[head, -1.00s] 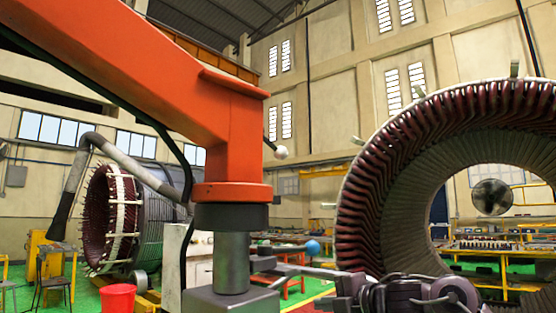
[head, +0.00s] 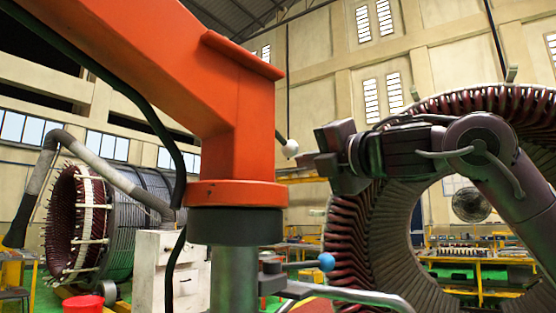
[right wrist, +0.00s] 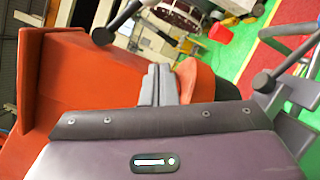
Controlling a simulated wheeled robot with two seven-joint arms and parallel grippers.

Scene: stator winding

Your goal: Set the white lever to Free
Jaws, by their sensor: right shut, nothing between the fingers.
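The white lever (head: 290,148) has a white ball knob on a thin dark rod, at the right side of the orange arm in the head view. The rod tilts, with the ball low and to the right. My right gripper (head: 308,161) is just right of the ball at nearly its height. A small gap seems to show, but I cannot tell the depth. The right gripper is shut and empty; its fingers also show in the right wrist view (right wrist: 158,84), in front of the orange arm. I cannot pick out the white ball there. My left gripper is not in view.
The orange arm (head: 235,120) stands on a grey column. A blue-knobbed lever (head: 326,262) and a grey bar (head: 355,295) are low beside the column. A large stator ring (head: 345,235) stands behind on the right. A white cabinet (head: 150,265) is at left.

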